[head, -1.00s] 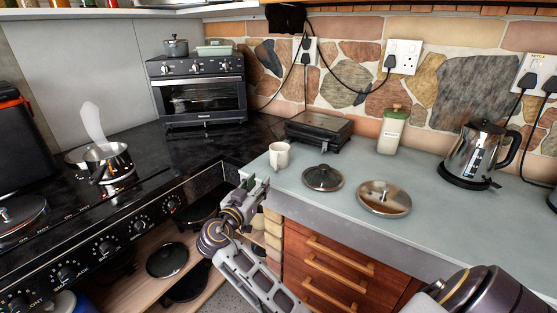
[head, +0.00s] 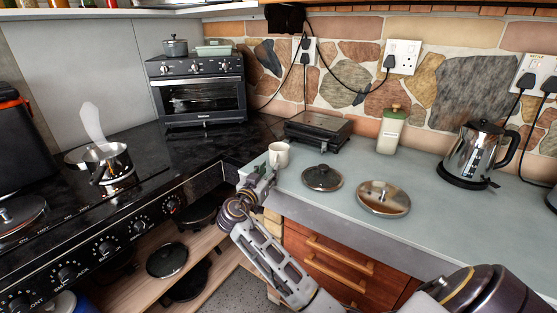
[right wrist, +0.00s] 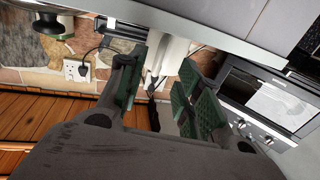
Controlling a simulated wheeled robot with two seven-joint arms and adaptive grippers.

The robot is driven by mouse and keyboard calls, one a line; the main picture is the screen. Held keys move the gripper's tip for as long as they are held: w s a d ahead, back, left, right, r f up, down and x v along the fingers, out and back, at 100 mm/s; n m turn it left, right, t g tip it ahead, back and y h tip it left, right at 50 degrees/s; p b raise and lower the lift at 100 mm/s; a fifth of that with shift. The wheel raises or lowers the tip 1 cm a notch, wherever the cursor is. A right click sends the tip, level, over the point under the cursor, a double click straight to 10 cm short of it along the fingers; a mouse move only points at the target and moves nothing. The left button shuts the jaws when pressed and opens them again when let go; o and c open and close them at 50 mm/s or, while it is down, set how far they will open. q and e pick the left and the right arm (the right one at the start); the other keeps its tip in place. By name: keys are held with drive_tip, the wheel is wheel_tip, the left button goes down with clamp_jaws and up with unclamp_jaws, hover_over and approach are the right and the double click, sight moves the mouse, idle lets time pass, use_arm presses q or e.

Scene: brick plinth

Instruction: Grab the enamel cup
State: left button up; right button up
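The enamel cup, a small cream-white mug (head: 279,155), stands upright on the grey-blue counter near its left end. My right gripper (head: 264,171) is at the counter's front-left edge, just in front of and left of the cup. In the right wrist view the gripper (right wrist: 163,62) is open, with its green-padded fingers apart. A pale form that looks like the cup (right wrist: 172,48) shows beyond and partly between the fingertips. I cannot tell whether either finger touches it. My left gripper is not in view.
A black grill (head: 319,131) stands behind the cup. A dark glass lid (head: 322,178) and a steel lid (head: 383,198) lie to its right. A green-lidded jar (head: 391,130) and a kettle (head: 477,153) stand farther right. The black stove (head: 100,225) is left.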

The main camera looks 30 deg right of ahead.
drive_tip(key=shift+d, duration=0.1)
drive_tip(key=shift+w+d+r, duration=0.1)
drive_tip(key=shift+w+d, duration=0.2)
drive_tip(key=shift+d, duration=0.25)
drive_tip(key=shift+x, duration=1.9)
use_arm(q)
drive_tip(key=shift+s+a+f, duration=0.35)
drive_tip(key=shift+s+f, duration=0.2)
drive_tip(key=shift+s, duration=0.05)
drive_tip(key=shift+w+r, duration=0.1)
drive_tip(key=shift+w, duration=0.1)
use_arm(e)
drive_tip(key=shift+c, duration=0.4)
clamp_jaws()
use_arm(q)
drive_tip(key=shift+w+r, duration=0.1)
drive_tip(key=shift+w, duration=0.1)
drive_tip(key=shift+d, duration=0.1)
